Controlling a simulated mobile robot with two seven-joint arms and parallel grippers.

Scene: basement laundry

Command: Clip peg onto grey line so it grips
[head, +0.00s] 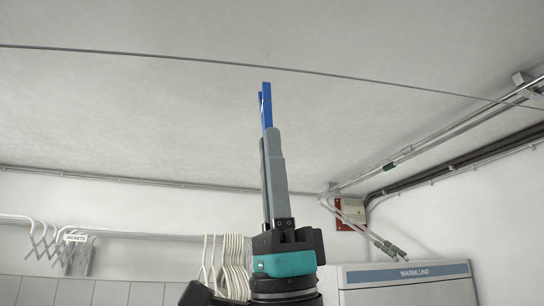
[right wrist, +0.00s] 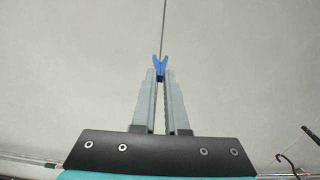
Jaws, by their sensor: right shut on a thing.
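The grey line (head: 170,57) runs across the upper part of the head view, under the ceiling, from the left edge to a bracket at the right. My right gripper (head: 270,138) points upward and is shut on a blue peg (head: 267,103). The peg stands upright, its tip just below the line in the head view, with a small gap between them. In the right wrist view the peg (right wrist: 160,66) shows as a V spread at its upper end, between the fingertips (right wrist: 160,80). The line (right wrist: 165,25) runs down to the V there; contact cannot be told. My left gripper is not in view.
Pipes (head: 440,141) run along the right wall and ceiling. White hangers (head: 231,262) hang from a rail (head: 150,235) at the lower left. A white cabinet marked WARMLUND (head: 405,290) stands at the lower right. The space around the peg looks clear.

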